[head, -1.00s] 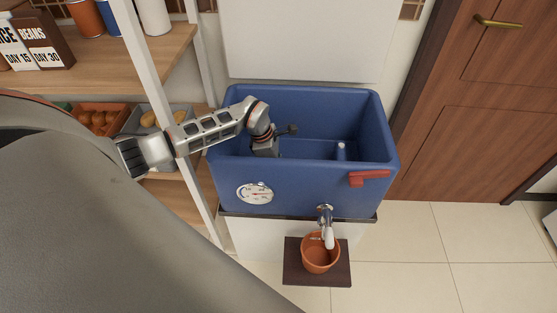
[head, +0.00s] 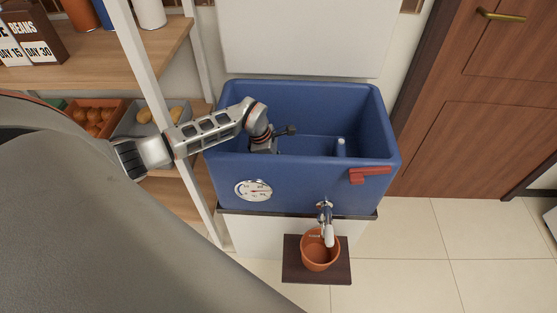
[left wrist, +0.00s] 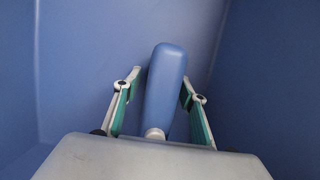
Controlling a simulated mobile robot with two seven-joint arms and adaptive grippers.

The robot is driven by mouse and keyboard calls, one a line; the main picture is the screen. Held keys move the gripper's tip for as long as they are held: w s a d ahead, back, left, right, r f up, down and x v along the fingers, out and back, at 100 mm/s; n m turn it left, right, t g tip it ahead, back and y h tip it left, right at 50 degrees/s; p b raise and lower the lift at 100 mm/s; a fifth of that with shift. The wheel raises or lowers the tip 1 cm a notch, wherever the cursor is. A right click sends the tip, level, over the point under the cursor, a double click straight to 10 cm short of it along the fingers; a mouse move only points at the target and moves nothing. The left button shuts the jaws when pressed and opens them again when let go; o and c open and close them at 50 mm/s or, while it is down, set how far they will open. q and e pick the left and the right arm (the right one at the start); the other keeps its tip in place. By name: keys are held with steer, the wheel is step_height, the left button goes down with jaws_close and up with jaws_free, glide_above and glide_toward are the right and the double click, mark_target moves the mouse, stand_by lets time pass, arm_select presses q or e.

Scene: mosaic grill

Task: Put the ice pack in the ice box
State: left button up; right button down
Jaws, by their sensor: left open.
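The ice box (head: 310,180) is a blue open-topped tub with a round dial and a red latch on its front. In the head view my left arm reaches over its left side and my left gripper (head: 264,143) is down inside it. The front wall hides the fingertips there. In the left wrist view the ice pack (left wrist: 166,88), a blue rounded slab with a pale cap, lies between the spread fingers of my left gripper (left wrist: 161,76), against blue walls. The gripper is open. The ice pack is not visible in the head view. My right gripper is not in view.
A white raised lid (head: 305,38) stands behind the box. A shelf rack (head: 150,50) with food bins is at the left. A terracotta pot (head: 320,250) sits below the tap (head: 326,222). A wooden door (head: 480,120) is at the right; the floor before it is clear.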

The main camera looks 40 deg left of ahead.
arm_select(q)
steer(key=v, duration=0.1)
steer(key=p+v, duration=0.1)
steer(key=v, duration=0.1)
steer(key=p+v, duration=0.1)
steer(key=shift+w+r, duration=0.25)
steer(key=shift+r, duration=0.05)
steer(key=shift+p+v, duration=0.9)
steer(key=shift+v, duration=0.15)
steer(key=shift+s+a+r+p, duration=0.15)
steer(key=shift+s+r+p, duration=0.25)
steer(key=shift+r, duration=0.15)
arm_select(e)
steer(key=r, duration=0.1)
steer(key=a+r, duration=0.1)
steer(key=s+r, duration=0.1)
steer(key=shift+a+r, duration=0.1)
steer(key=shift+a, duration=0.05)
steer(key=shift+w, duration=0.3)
